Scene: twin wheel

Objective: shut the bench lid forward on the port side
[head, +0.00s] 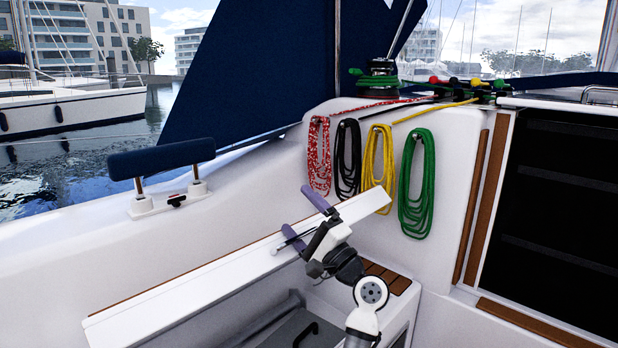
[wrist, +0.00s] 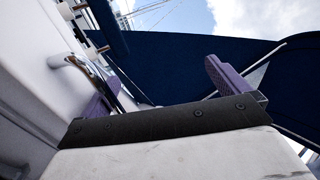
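A grey box with a black handle (head: 306,333) sits in the locker. Coiled ropes (head: 416,190) hang on the white wall behind. A blue padded backrest (head: 160,158) stands at the left, and a dark companionway (head: 555,215) at the right. Wooden slats (head: 388,276) lie beside the opening.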

